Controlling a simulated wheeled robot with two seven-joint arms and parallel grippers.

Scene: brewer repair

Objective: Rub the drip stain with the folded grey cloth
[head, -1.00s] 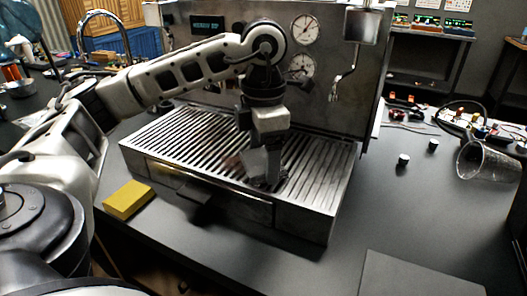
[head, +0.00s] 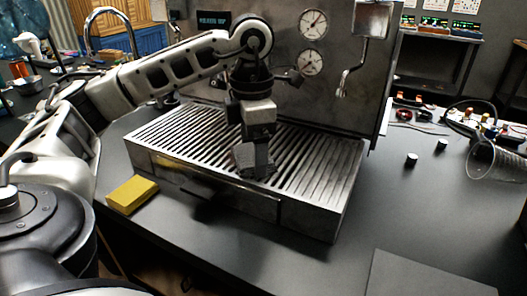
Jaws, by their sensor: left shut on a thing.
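My left gripper (head: 255,168) points down over the slatted metal drip tray (head: 190,127) of the espresso machine, near its front edge. It is shut on a small grey piece, which looks like the folded grey cloth (head: 248,158). The cloth is low over the slats; I cannot tell whether it touches them. I cannot make out the drip stain for certain. My right gripper is not in view.
A yellow sponge-like block (head: 132,195) lies left of the tray. The machine body (head: 270,60) with gauges stands behind. Small black knobs (head: 411,159), a clear cup (head: 490,160) and a dark flat panel (head: 425,275) are at the right. The counter right of the tray is mostly clear.

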